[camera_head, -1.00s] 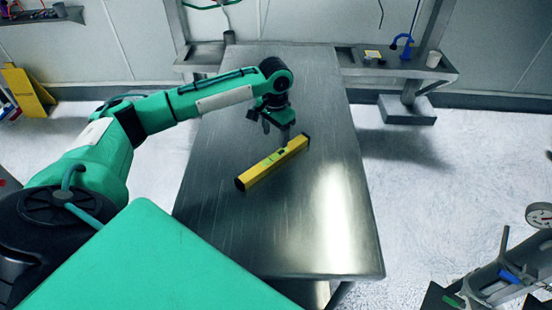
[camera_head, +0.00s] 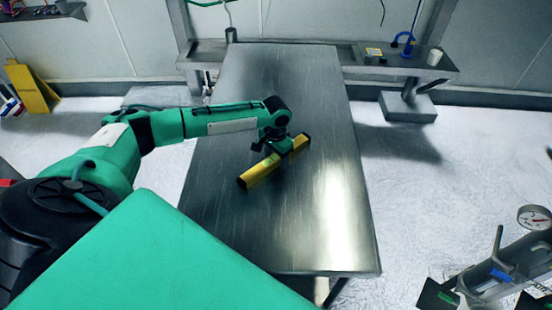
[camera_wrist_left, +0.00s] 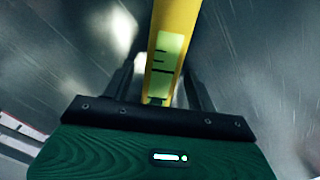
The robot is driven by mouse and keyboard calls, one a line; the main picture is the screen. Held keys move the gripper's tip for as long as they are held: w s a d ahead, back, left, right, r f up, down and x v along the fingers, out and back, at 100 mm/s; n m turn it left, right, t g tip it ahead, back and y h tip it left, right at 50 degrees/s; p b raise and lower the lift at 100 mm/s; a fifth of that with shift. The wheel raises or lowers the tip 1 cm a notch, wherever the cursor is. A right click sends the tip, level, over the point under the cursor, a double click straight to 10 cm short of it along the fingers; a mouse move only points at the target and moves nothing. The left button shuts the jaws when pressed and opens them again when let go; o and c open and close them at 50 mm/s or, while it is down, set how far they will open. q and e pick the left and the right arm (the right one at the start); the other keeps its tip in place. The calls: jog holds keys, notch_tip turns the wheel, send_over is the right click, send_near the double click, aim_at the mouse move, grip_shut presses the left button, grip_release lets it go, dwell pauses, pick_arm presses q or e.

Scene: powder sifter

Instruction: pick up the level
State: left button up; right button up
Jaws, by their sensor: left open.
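The yellow level (camera_head: 262,171) lies on the metal table (camera_head: 320,215), slanting from lower left to upper right, with dark end caps. My left gripper (camera_head: 281,150) is over the level's middle, reaching down to it and hiding part of it. In the left wrist view the level (camera_wrist_left: 177,30) runs up from the gripper, with its pale green vial facing the camera. The two dark fingers of the left gripper (camera_wrist_left: 160,85) stand apart on either side of the level, with gaps showing. The fingertips are hard to make out. My right gripper is not in view.
The table around the level is bare. A shelf at the back right holds a blue object (camera_head: 404,42) and a pale cup (camera_head: 435,56). A device with a gauge (camera_head: 534,217) stands at the lower right. A yellow floor sign (camera_head: 32,88) stands far left.

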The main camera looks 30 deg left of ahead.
pick_arm(q)
jog(key=c, duration=1.2)
jog(key=shift+r, duration=0.1)
